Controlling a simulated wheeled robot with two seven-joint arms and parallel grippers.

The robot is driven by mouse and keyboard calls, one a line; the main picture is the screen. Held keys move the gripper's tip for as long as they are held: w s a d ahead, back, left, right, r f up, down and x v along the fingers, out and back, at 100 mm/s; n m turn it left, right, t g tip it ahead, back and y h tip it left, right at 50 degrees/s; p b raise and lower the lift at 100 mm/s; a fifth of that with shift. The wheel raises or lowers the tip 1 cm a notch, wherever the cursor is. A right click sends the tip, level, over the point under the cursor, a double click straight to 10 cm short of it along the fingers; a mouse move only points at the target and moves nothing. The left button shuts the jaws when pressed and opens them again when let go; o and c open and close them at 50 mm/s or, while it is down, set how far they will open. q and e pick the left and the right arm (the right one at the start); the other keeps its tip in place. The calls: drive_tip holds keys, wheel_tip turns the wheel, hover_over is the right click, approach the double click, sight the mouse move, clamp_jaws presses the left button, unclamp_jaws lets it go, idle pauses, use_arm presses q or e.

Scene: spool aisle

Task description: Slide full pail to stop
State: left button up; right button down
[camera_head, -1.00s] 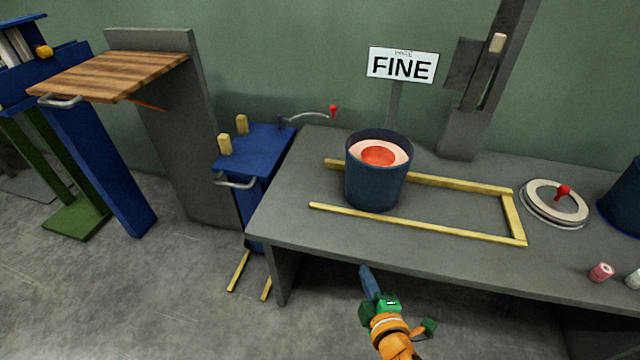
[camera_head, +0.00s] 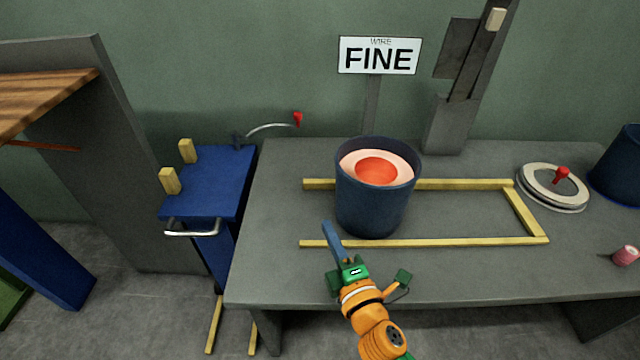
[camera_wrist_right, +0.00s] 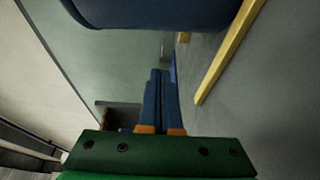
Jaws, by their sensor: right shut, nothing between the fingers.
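The full pail (camera_head: 372,208) is dark blue with a pale and red-orange filling. It stands upright on the grey bench, between two yellow rails near their open left end. The stop (camera_head: 524,214) is a yellow crossbar joining the rails at the right. My right gripper (camera_head: 329,228) is shut and empty, its blue fingers at the pail's lower left, over the near rail; I cannot tell whether they touch. In the right wrist view the fingers (camera_wrist_right: 161,95) lie together and the pail's side (camera_wrist_right: 155,10) fills the top edge. My left gripper is not in view.
A round lid with a red knob (camera_head: 556,185) lies right of the stop. Another blue pail (camera_head: 620,170) and a pink spool (camera_head: 626,256) stand further right. A blue cart (camera_head: 210,185) is left of the bench (camera_head: 280,275). A sign reading FINE (camera_head: 378,55) stands behind.

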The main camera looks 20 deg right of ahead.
drive_tip(key=shift+w, duration=0.4)
drive_tip(key=shift+w+r, duration=0.2)
drive_tip(key=shift+w, duration=0.2)
drive_tip(key=w+b, duration=0.1)
drive_tip(key=w, duration=0.7)
drive_tip(key=shift+w+a, duration=0.1)
drive_tip(key=d, duration=0.1)
drive_tip(key=s+d, duration=0.1)
drive_tip(key=shift+d+p, duration=0.3)
drive_tip(key=shift+p, duration=0.1)
drive_tip(key=shift+s+d, duration=0.15)
drive_tip(key=shift+d, duration=0.35)
